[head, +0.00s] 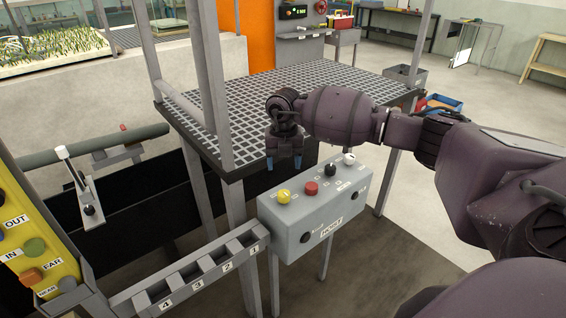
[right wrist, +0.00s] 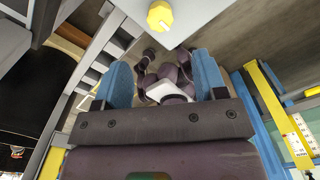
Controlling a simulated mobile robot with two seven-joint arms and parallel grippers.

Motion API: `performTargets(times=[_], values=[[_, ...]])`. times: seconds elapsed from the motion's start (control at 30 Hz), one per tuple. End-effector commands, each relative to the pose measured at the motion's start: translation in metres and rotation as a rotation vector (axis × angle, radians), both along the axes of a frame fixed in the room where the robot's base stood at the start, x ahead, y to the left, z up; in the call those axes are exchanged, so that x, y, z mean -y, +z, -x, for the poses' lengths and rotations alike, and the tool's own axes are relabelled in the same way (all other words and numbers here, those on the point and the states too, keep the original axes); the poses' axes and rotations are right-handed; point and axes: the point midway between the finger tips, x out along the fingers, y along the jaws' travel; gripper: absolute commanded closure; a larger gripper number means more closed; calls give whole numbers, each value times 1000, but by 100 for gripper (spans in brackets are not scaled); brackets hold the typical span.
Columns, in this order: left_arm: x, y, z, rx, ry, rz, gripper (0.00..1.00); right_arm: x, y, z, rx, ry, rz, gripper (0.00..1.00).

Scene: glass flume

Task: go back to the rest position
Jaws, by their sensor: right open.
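My right arm reaches in from the right in the head view. My right gripper (head: 284,163) hangs pointing down, above and behind the left part of the grey control box (head: 288,220). Its blue fingers are apart with nothing held between them. In the right wrist view the fingers of my right gripper (right wrist: 163,72) stand wide apart, with parts of my own body far beyond the gap. A yellow knob (right wrist: 160,15) on the box is near the top there. My left gripper is not in view.
The box carries yellow (head: 284,196), red (head: 311,188), black (head: 331,172) and white (head: 349,159) controls. A grated platform (head: 270,85) with posts is behind it. A numbered slotted rack (head: 205,268) and a yellow panel (head: 35,235) are left. Open floor is right.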

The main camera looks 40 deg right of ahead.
Motion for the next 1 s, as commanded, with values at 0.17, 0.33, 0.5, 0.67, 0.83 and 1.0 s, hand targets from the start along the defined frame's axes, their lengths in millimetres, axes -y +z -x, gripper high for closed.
performTargets(times=[0.17, 0.33, 0.5, 0.67, 0.83, 1.0], values=[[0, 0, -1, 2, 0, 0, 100, 0, 0, 0, 0, 0, 0, 35], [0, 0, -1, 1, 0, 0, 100, -6, -6, 2, -4, 11, -25, 35], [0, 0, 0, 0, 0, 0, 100, -56, -43, 21, -12, 77, -235, 35], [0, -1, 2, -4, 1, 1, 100, -136, -80, 57, 9, 120, -620, 35], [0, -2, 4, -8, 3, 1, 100, -203, -89, 91, 83, 41, -1023, 35], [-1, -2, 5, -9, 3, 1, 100, -237, -84, 112, 194, -168, -1359, 35]])
